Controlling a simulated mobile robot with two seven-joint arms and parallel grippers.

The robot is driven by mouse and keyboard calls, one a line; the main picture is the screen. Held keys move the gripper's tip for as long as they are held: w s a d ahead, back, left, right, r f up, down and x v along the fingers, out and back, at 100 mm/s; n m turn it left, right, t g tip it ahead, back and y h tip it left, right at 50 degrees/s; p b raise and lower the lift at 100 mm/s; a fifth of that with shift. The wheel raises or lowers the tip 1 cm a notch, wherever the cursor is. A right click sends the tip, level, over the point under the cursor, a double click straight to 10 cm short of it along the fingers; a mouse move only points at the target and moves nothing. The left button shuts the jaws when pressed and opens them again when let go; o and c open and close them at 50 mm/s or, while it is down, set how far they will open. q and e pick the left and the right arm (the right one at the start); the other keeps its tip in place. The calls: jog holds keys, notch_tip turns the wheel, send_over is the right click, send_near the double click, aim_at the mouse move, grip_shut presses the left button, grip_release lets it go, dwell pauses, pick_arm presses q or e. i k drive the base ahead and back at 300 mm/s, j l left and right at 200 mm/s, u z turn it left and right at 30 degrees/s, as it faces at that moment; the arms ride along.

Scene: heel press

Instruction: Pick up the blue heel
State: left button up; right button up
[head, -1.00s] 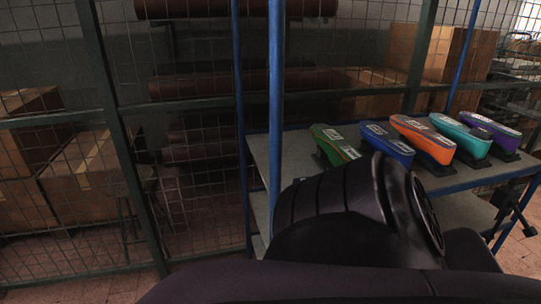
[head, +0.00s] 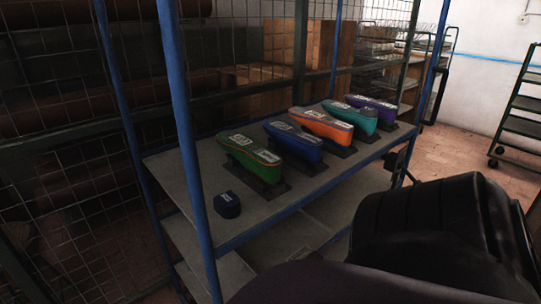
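The blue heel (head: 227,205) looks like a small dark blue block with a pale label. It lies by itself on the grey shelf top (head: 185,172), near its left end and in front of the green shoe form. A thick black link of my arm fills the lower right and hides part of the shelf's front side. Nothing is seen touching the blue heel.
A row of shoe forms on dark bases stands behind and right of the heel: green (head: 250,157), blue (head: 294,141), orange (head: 321,125), teal (head: 351,116) and purple (head: 372,107). A blue post (head: 180,130) rises near the heel's left. Wire mesh stands behind.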

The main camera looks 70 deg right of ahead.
aim_at(228, 205)
jog(key=i+z, duration=0.15)
jog(key=z, duration=0.3)
jog(key=i+z, duration=0.1)
jog(key=z, duration=0.3)
jog(key=i+j+z, duration=0.15)
jog(key=z, duration=0.3)
